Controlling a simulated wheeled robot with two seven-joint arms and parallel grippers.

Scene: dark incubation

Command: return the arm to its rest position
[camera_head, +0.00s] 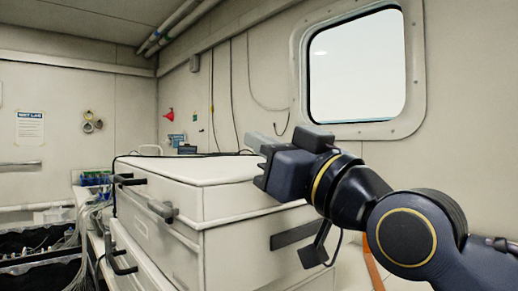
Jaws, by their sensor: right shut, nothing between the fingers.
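My right arm comes in from the lower right. My right gripper (259,143) is shut and empty, pointing left above the right part of the white incubator box (152,239). I cannot tell whether it touches the box's lid (192,168), part of which it hides. The lid is down. The box has dark handles on its front and a dark bracket on its right side. My left gripper is not in view.
A bench with racks and cables (92,193) stands left of the box, above dark bins (35,245). A window (357,70) is in the wall behind my right arm. Pipes run along the ceiling. The space above the box's left part is clear.

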